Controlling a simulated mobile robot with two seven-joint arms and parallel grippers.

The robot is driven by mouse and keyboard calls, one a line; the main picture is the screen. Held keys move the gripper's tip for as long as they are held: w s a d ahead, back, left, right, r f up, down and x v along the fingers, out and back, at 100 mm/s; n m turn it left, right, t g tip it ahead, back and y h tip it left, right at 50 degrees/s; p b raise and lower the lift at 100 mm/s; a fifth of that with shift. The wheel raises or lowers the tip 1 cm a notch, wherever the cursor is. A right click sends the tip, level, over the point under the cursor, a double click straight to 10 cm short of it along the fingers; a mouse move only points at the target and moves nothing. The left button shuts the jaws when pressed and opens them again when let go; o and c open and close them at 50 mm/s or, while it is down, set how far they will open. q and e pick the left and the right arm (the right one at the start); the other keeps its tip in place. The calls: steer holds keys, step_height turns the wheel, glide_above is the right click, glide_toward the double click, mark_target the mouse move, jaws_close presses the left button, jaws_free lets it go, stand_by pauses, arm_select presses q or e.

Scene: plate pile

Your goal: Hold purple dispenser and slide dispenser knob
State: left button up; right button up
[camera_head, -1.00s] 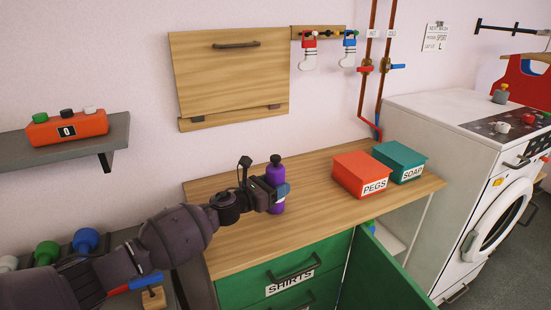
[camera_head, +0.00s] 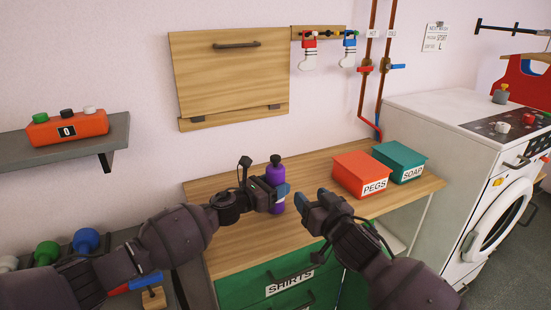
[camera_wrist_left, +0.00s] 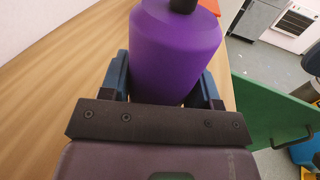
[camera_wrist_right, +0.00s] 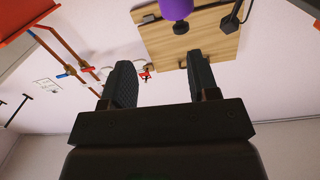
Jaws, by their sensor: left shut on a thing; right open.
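The purple dispenser (camera_head: 275,174) is upright over the wooden counter, with a dark knob (camera_head: 276,159) on top. I cannot tell whether its base touches the counter. My left gripper (camera_head: 279,193) is shut around the dispenser's body; the left wrist view shows the purple body (camera_wrist_left: 175,50) between the blue fingers. My right gripper (camera_head: 311,202) is open and empty, just right of the dispenser and apart from it. In the right wrist view, the dispenser (camera_wrist_right: 177,8) and its knob (camera_wrist_right: 180,27) show inverted at the top edge, beyond the open fingers (camera_wrist_right: 160,75).
The red PEGS box (camera_head: 361,174) and teal SOAP box (camera_head: 399,161) stand on the counter (camera_head: 235,238) to the right. A wooden panel (camera_head: 230,75) is on the wall behind. The green SHIRTS drawer (camera_head: 285,275) is below. A washing machine (camera_head: 440,145) stands at right.

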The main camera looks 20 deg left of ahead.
steer(key=n, duration=0.2)
glide_toward(278, 160)
steer(key=shift+y, duration=0.4)
steer(key=shift+f+x, duration=0.15)
steer(key=shift+x, duration=2.7)
steer(key=shift+f+x, duration=0.15)
steer(key=shift+x, duration=2.7)
steer(key=shift+w, duration=0.15)
steer(key=shift+c, duration=0.5)
steer(key=shift+r, duration=0.1)
jaws_close()
